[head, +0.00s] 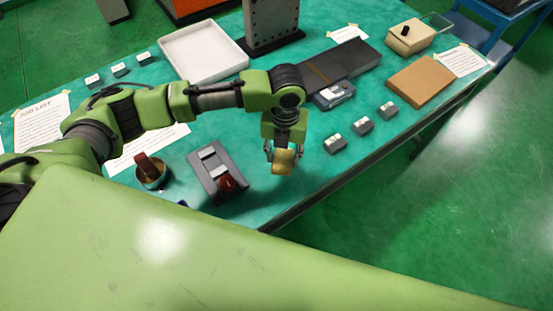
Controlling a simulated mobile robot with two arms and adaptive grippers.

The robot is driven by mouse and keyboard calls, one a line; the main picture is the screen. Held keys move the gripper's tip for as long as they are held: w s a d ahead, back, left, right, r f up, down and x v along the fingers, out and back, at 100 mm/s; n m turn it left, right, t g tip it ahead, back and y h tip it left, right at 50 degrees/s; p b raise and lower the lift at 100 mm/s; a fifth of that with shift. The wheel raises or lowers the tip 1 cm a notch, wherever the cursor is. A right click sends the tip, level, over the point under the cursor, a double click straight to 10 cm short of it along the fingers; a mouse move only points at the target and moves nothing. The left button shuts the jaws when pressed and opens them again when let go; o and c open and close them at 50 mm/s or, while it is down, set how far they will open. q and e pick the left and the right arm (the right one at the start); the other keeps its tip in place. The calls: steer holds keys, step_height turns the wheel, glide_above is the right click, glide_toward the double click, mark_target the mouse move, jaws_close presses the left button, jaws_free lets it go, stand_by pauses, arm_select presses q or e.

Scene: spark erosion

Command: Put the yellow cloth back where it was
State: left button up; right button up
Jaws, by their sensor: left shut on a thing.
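The yellow cloth (283,163) is a small folded yellow piece in the head view, near the front edge of the table. My left gripper (283,150) points down and is shut on the cloth. The cloth hangs between the fingers over the green table (262,205); I cannot tell how far it is above the surface. My right gripper is not in view.
A dark grey holder with a red-handled thing (213,172) and a round pot (152,173) stand left of the gripper. Small grey blocks (362,125) lie to the right. A white tray (202,52), a dark slab (340,62) and a brown board (420,81) lie farther back.

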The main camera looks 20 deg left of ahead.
mark_target(277, 164)
arm_select(q)
steer(key=shift+a+f, duration=0.45)
steer(key=shift+f, duration=0.15)
steer(key=f, duration=0.1)
steer(key=a+f, duration=0.1)
steer(key=f, duration=0.1)
steer(key=shift+s+f+p, duration=0.1)
steer(key=shift+p, duration=0.25)
steer(key=shift+d+f, duration=0.1)
steer(key=shift+f, duration=0.35)
steer(key=o, duration=1)
step_height(277, 164, up, 12)
steer(key=shift+r+b, duration=0.1)
steer(key=shift+b, duration=0.65)
